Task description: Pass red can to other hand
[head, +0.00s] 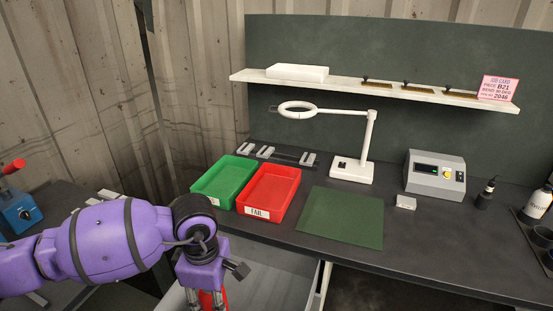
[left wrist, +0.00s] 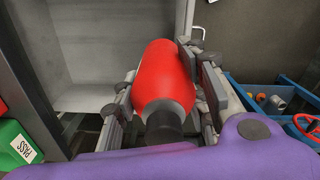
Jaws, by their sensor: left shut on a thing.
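The red can (left wrist: 165,75) has a rounded red body and a dark neck. In the left wrist view it lies between the fingers of my left gripper (left wrist: 160,90), which is shut on it. In the head view my left gripper (head: 212,292) hangs at the lower edge, in front of the bench, and only a bit of the red can (head: 207,299) shows below it. The rest of the can is cut off by the frame. My right gripper is in neither view.
A dark workbench (head: 400,240) holds a green tray (head: 200,187), a red FAIL tray (head: 295,175), a green mat (head: 342,218), a white ring lamp (head: 369,140) and a grey control box (head: 437,172). A blue crate (left wrist: 260,92) shows at right in the wrist view.

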